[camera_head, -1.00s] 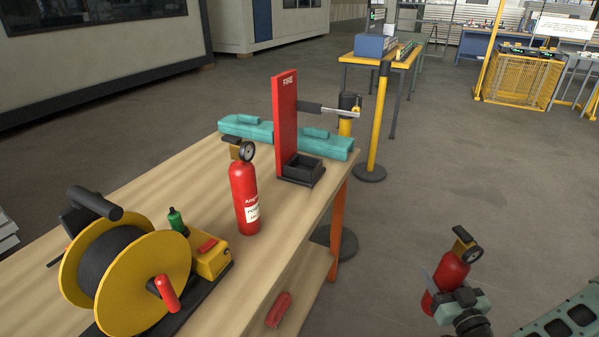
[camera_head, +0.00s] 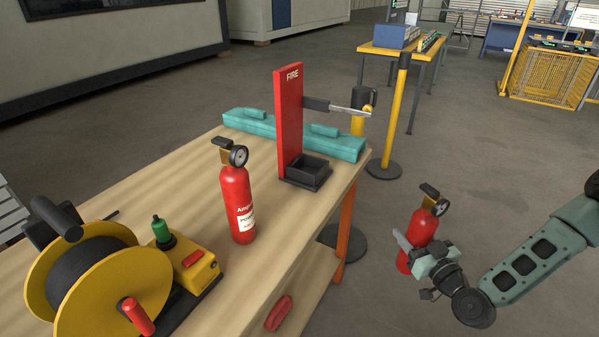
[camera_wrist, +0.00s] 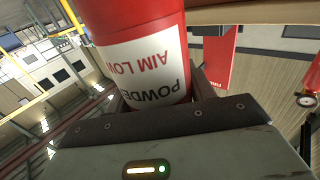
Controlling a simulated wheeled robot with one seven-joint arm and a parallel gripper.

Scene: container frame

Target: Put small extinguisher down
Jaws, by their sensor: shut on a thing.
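A small red extinguisher (camera_head: 423,229) with a black-and-brass head and a round gauge is in my gripper (camera_head: 418,254), to the right of the workbench and off its edge in the head view. It stands nearly upright, tilted slightly. In the wrist view the extinguisher (camera_wrist: 150,65) fills the space between the fingers, its white powder label facing the camera. My gripper (camera_wrist: 158,100) is shut on its body. A larger-looking red extinguisher (camera_head: 238,204) stands upright on the wooden workbench (camera_head: 190,195). A red FIRE stand (camera_head: 289,120) with a black open tray (camera_head: 308,170) is at the bench's far right corner.
A teal case (camera_head: 250,123) lies behind the FIRE stand. A yellow post (camera_head: 394,125) stands beyond the bench. Bare wood lies between the standing extinguisher and the tray.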

